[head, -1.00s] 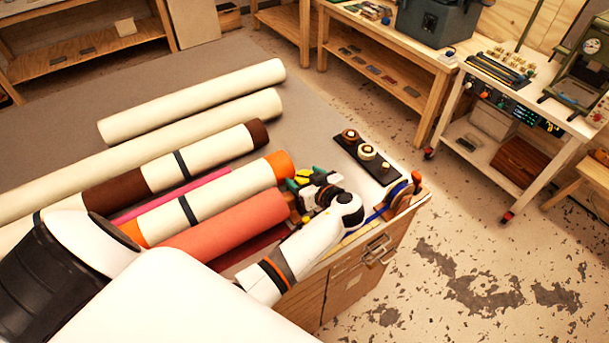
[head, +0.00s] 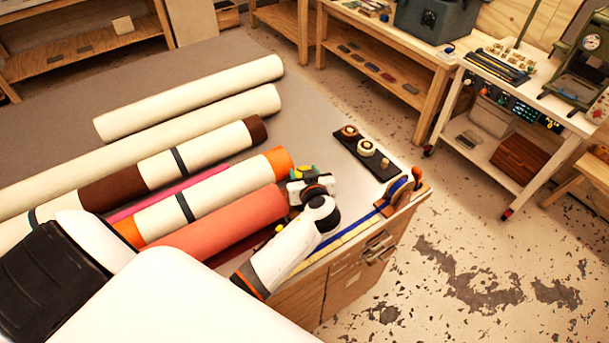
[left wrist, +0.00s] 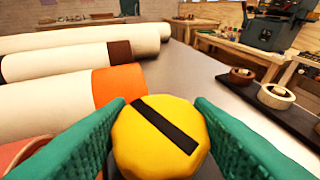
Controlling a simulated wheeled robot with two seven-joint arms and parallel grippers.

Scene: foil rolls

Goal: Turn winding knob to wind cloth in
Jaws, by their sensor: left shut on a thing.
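My left gripper (head: 304,172) is at the right end of the cloth rolls, close to the end of the orange-banded cream roll (head: 205,194). In the left wrist view its green fingers (left wrist: 160,135) are on both sides of a yellow knob (left wrist: 150,155) with a black stripe, shut on it. The stripe slants from upper left to lower right. In the head view the knob is mostly hidden by the gripper. The coral roll (head: 225,225) lies just in front, partly behind my arm. My right gripper is not in view.
Cream rolls (head: 190,98) and a brown-banded roll (head: 150,165) lie behind on the grey table (head: 300,100). A black tray (head: 367,155) with small tape rolls stands right of the gripper. A wooden holder (head: 405,190) with blue tape is at the table's corner.

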